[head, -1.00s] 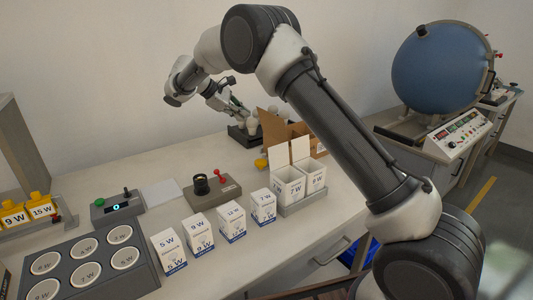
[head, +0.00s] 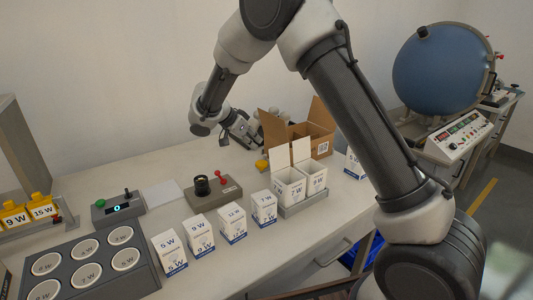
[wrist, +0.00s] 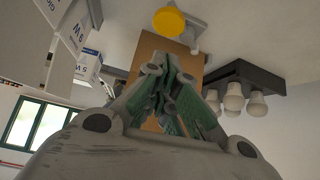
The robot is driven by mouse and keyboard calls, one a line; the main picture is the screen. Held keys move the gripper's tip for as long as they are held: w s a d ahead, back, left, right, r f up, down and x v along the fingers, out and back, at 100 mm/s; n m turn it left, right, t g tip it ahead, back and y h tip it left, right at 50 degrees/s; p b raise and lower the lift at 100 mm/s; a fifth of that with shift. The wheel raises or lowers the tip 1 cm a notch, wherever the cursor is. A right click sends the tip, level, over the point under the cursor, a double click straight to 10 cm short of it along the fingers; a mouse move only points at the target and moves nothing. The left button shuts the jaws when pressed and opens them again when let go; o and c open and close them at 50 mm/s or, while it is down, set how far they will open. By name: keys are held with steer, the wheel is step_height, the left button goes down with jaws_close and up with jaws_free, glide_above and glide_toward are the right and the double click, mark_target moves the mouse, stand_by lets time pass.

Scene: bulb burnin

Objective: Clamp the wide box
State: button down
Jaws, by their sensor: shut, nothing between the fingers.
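An open brown cardboard box (head: 318,140) stands toward the back right of the bench, flaps up; it is the widest box I see, though no label calls it wide. A brown cardboard surface, probably this box, shows behind the fingers in the wrist view (wrist: 146,48). My gripper (head: 246,132) is above the bench, left of the box's raised flap; it also shows in the wrist view (wrist: 170,85), fingers together and empty. I cannot tell how far it is from the cardboard. Two white open cartons (head: 289,187) stand side by side in a grey tray (head: 303,204).
Several closed white cartons (head: 201,234) stand in a row at the front. A base with a black socket and red lever (head: 222,192) is behind them. A yellow knob (wrist: 168,21) and a dark rack of bulbs (wrist: 246,74) lie near the gripper. One carton (head: 354,164) stands right of the cardboard.

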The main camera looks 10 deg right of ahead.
mark_target(263, 162)
steer(key=x, duration=1)
steer(key=shift+a, duration=0.2)
steer(key=m+g, duration=0.1)
steer(key=m, duration=0.1)
steer(key=a+m+g, duration=0.1)
steer(key=shift+a+m+g+h, duration=0.2)
steer(key=shift+m+g+h, duration=0.1)
steer(key=shift+m, duration=0.1)
steer(key=m+g, duration=0.1)
steer(key=a+m, duration=0.1)
steer(key=m+g, duration=0.1)
steer(key=shift+w+a+m+g, duration=0.2)
steer(key=shift+w+m+g, duration=0.05)
steer(key=shift+m+g, duration=0.05)
steer(key=shift+w+a, duration=0.15)
steer(key=shift+a, duration=0.15)
steer(key=shift+w+a, duration=0.1)
steer(key=shift+a, duration=0.05)
